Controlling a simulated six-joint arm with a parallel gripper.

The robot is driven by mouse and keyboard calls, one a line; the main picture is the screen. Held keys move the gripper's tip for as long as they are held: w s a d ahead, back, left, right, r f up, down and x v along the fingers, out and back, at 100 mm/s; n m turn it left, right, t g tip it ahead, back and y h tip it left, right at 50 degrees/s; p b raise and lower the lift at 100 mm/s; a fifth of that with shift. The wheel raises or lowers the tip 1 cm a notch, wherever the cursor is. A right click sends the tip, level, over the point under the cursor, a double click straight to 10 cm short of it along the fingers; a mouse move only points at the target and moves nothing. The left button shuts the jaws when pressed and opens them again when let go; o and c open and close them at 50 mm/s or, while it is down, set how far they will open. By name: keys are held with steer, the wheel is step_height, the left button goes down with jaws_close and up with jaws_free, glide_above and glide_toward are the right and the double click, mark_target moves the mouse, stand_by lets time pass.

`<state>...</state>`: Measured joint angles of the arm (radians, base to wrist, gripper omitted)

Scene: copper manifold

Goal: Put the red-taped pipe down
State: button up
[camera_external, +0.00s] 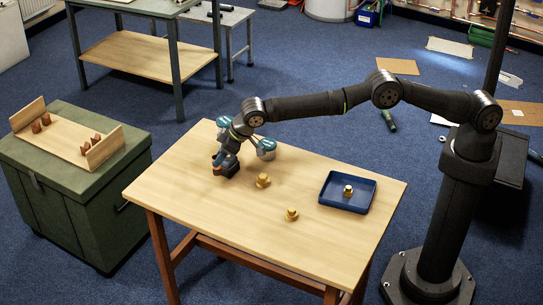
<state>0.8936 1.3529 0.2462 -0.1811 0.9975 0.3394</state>
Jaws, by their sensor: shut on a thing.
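My gripper (220,166) is at the far left part of the wooden table (340,246), low over its top and pointing down. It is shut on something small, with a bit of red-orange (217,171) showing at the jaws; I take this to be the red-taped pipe. Most of the held piece is hidden by the gripper, and I cannot tell whether it touches the table.
Brass-coloured fittings stand on the table, one near my gripper (263,180) and one near the front (292,214). A blue tray (331,203) holds another fitting (348,190). A green chest (82,205) at left carries a wooden rack (62,148) with several copper pieces.

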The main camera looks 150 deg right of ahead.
steer(key=a+r+n+t+y, duration=0.15)
steer(key=a+n, duration=0.25)
steer(key=a, duration=1.1)
steer(key=s+a+n+t, duration=0.1)
steer(key=s+a, duration=0.4)
steer(key=a, duration=0.4)
steer(key=s+a+n, duration=0.1)
steer(key=s+a, duration=0.5)
steer(key=a, duration=0.4)
steer(key=shift+y, duration=0.35)
steer(key=shift+w+a+f, duration=0.95)
steer(key=shift+w+f, duration=0.8)
steer(key=shift+f, duration=0.05)
steer(key=shift+w+a+f, duration=0.9)
steer(key=shift+w+f, duration=0.85)
steer(key=shift+f, duration=0.1)
steer(key=shift+w+a+f, duration=0.95)
steer(key=shift+w+f, duration=0.8)
steer(key=shift+f, duration=0.05)
steer(key=o, duration=1)
steer(key=shift+f, duration=0.1)
